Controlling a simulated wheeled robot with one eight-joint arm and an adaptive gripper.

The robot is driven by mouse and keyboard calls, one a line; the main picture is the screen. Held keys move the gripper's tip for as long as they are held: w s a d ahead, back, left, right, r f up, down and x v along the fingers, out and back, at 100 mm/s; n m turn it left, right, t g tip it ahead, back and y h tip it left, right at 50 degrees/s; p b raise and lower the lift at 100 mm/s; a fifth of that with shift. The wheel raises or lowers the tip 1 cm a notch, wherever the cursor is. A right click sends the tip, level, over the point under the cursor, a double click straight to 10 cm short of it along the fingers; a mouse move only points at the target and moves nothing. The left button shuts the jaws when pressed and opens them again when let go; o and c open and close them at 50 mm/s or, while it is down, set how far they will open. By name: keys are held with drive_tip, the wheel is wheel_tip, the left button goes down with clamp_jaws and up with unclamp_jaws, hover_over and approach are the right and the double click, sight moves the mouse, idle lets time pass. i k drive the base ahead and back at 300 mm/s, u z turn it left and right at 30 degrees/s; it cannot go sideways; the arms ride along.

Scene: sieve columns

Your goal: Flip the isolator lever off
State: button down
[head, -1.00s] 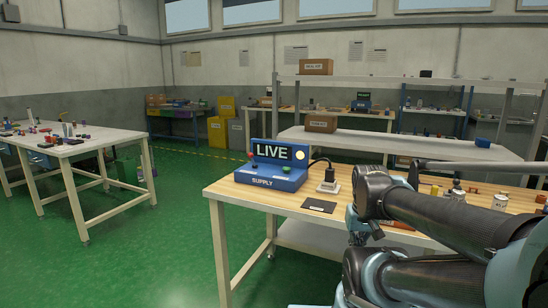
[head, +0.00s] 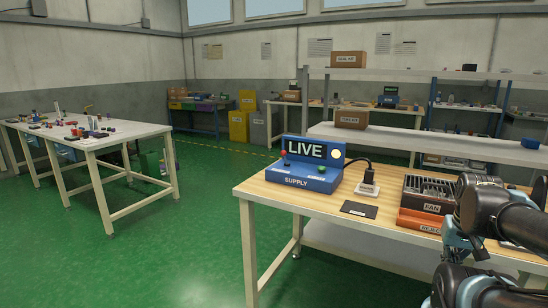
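A blue supply box (head: 310,180) stands at the left end of the wooden-topped bench. Its sign (head: 306,150) reads LIVE, and a pale yellow lamp (head: 336,155) sits at the sign's right. A small red knob (head: 283,153) stands up at the box's left side; it may be the isolator lever, but it is too small to read its setting. A green button (head: 321,168) is on the box's top at the right. My arm is at the right edge, apart from the box. My gripper cannot be made out in view.
A black cable runs from the box to a plug on a white socket (head: 368,190). A dark plate (head: 359,209) lies in front. A FAN unit (head: 427,193) sits right, near my arm. A shelf (head: 400,137) runs behind the bench (head: 300,205). Green floor (head: 205,230) is free at left.

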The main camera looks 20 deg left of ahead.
sight(283, 153)
drive_tip(key=u, duration=0.05)
drive_tip(key=k, duration=1)
drive_tip(key=u, duration=1)
drive_tip(key=i, duration=0.95)
